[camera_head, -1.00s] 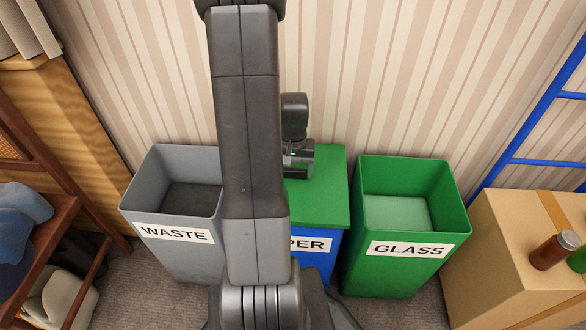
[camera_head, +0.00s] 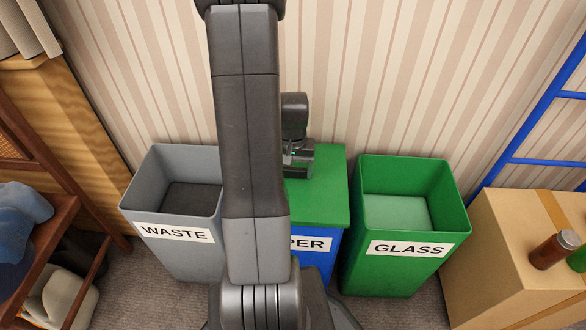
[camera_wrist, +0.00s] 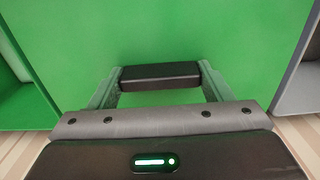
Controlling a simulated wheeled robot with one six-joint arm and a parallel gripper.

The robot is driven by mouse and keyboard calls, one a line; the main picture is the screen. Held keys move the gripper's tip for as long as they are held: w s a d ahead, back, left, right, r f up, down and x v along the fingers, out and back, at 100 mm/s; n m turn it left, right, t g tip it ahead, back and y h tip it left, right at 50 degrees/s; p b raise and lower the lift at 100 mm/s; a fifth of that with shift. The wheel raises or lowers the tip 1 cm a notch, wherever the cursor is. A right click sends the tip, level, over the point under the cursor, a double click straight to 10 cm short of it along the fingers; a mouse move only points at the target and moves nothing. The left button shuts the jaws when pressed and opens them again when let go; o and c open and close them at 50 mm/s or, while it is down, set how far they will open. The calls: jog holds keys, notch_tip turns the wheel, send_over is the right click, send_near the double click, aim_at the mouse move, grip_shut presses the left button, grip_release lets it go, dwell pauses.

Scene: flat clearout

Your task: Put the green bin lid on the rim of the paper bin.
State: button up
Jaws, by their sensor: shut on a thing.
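The green bin lid (camera_head: 322,200) lies flat over the top of the blue paper bin (camera_head: 316,268), and its front edge is close above the label. I cannot tell whether it touches the rim all round. My arm hides its left part. My gripper (camera_head: 298,160) is over the back part of the lid. In the wrist view, the lid (camera_wrist: 160,30) fills most of the picture. My gripper (camera_wrist: 160,84) is shut there, with a dark bar between its fingers that looks like the lid's handle.
The grey waste bin (camera_head: 137,196) stands open on the left, and the green glass bin (camera_head: 455,205) stands open close on the right. A cardboard box (camera_head: 505,262) with bottles and a blue ladder (camera_head: 540,162) are farther right. A striped wall (camera_head: 400,80) is behind.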

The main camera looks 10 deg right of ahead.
jog(key=shift+f+b, duration=1)
jog(key=shift+f, duration=0.25)
dwell(2.0)
jog(key=o, duration=1.3)
jog(key=shift+c, duration=0.2)
notch_tip(320, 180, up, 14)
jog(key=p, duration=0.4)
notch_tip(320, 180, down, 14)
jog(key=b, duration=0.4)
jog(key=shift+r+p, duration=0.3)
jog(key=shift+r, duration=0.05)
